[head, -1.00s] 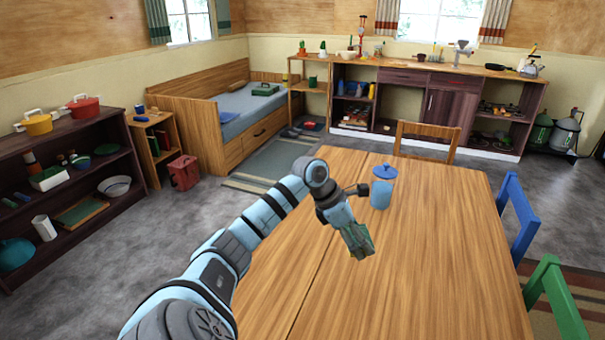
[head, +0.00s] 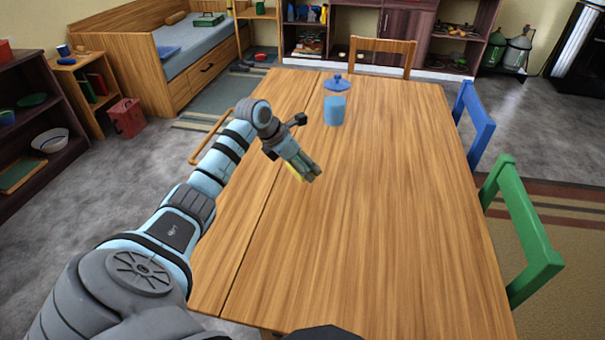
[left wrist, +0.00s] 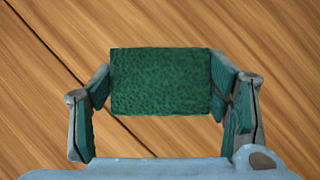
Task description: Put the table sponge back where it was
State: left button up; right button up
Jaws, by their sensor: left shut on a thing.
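The table sponge (left wrist: 160,82) fills the space between the fingers of my left gripper in the left wrist view, its green rough face toward the camera. My left gripper (head: 310,173) is shut on it, with a finger at each side. In the head view a little yellow of the sponge (head: 296,174) shows beside the fingers; most of it is hidden. The gripper is over the wooden table (head: 380,220), left of the table's middle. Whether the sponge touches the tabletop I cannot tell. My right gripper is not in view.
A blue cup (head: 334,111) stands farther back on the table, with a blue lid-like thing (head: 337,82) behind it. Chairs stand round the table: blue (head: 474,125) and green (head: 519,225) at the right, wooden (head: 382,56) at the back. The table's right and front are bare.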

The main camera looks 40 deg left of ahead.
aim_at(302, 186)
pick_arm(q)
notch_tip(302, 186, down, 5)
jog(key=shift+s+d+b, duration=0.1)
jog(key=shift+b, duration=0.35)
jog(key=shift+f, duration=0.15)
jog(key=o, duration=1.2)
jog(key=shift+r, duration=0.4)
jog(key=p+v, duration=0.2)
jog(key=v, duration=0.9)
jog(key=shift+s+r, duration=0.2)
jog(key=shift+r, duration=0.05)
